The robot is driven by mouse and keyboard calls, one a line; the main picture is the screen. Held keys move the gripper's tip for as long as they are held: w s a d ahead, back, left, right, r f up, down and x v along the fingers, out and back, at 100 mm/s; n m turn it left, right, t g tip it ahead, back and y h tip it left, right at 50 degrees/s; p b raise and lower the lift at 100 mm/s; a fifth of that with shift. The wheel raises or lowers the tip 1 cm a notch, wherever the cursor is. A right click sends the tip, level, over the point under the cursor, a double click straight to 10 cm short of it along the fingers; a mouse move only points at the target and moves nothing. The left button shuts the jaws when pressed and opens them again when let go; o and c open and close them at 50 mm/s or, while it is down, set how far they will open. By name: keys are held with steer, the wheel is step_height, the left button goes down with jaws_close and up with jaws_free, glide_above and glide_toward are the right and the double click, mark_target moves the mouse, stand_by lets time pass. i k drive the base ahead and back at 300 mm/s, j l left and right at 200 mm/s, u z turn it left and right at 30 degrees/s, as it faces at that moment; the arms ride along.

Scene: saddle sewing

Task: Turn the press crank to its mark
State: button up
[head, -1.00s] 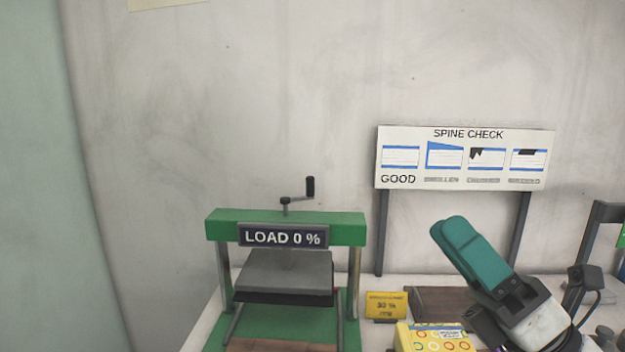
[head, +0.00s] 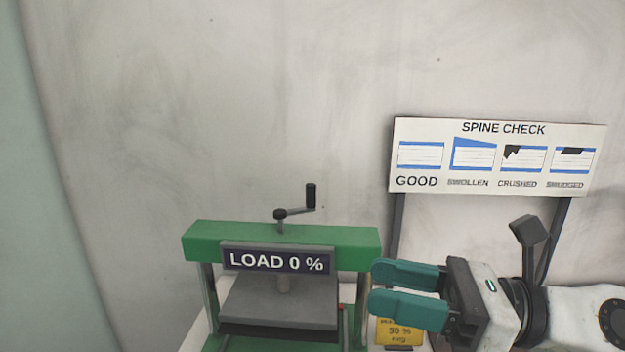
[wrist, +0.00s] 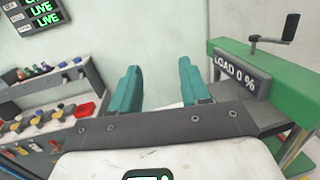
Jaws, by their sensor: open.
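The press (head: 345,246) has a green frame, a grey platen (head: 270,305) and a sign reading "LOAD 0 %" (head: 278,261). Its dark crank (head: 297,212) stands on top, with an upright handle at the right end of its arm. In the wrist view the press (wrist: 285,85) is at the right, with the crank (wrist: 280,38) at the upper right. My gripper (head: 372,286) has teal fingers, open and empty, pointing left at the right end of the press beam, below crank height. In the wrist view my gripper (wrist: 160,88) shows both fingers apart. I cannot make out the crank's mark.
A "SPINE CHECK" board (head: 500,156) stands on dark posts behind my arm. A yellow card reading 30 % (head: 400,332) is below my gripper. A shelf with small coloured items (wrist: 45,118) is at left in the wrist view. Space above the crank is clear.

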mark_target(279, 214)
steer(key=i, duration=0.9)
